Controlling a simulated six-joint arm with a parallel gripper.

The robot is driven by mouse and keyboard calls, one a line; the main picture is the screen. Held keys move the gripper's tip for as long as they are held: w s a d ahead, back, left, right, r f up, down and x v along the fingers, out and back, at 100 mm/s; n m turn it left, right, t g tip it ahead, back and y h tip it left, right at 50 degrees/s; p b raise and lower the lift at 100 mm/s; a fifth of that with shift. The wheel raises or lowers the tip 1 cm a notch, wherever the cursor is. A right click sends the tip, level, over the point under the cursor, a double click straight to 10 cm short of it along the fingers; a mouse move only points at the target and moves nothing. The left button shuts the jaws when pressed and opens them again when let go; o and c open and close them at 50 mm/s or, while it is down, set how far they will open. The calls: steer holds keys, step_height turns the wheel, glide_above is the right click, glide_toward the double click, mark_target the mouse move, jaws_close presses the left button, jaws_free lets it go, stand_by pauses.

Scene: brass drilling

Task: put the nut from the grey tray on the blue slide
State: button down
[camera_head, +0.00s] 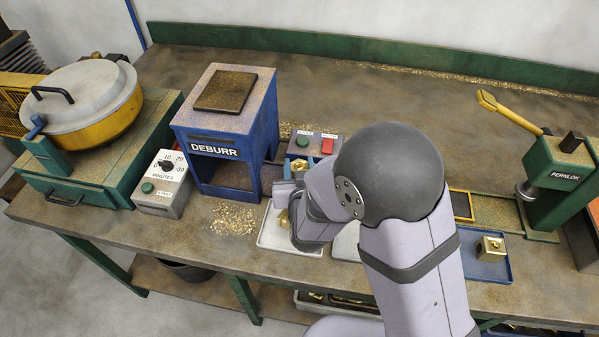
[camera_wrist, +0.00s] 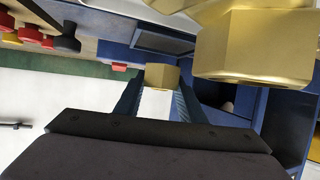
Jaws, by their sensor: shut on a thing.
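My gripper (camera_wrist: 160,80) is shut on a small brass nut (camera_wrist: 162,76), held between its fingertips in the wrist view. In the head view this brass nut (camera_head: 299,166) shows just beyond my wrist, at the blue slide (camera_head: 288,169) beside the deburr machine. Whether the nut touches the slide cannot be told. My wrist is over the grey tray (camera_head: 272,238) and hides part of it. Another brass piece (camera_head: 283,218) is on that tray; a large brass piece (camera_wrist: 255,50) fills the upper right of the wrist view, close to the camera.
The blue deburr machine (camera_head: 228,130) stands left of my wrist, with a button box (camera_head: 315,143) behind. A timer box (camera_head: 163,183) is farther left. A blue tray (camera_head: 492,268) with a brass part and a green press (camera_head: 559,175) are at right.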

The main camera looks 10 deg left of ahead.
steer(key=shift+f, duration=1.25)
steer(key=shift+f, duration=0.1)
steer(key=c, duration=1.2)
jaws_free()
steer(key=shift+f, duration=0.1)
steer(key=shift+o, duration=0.2)
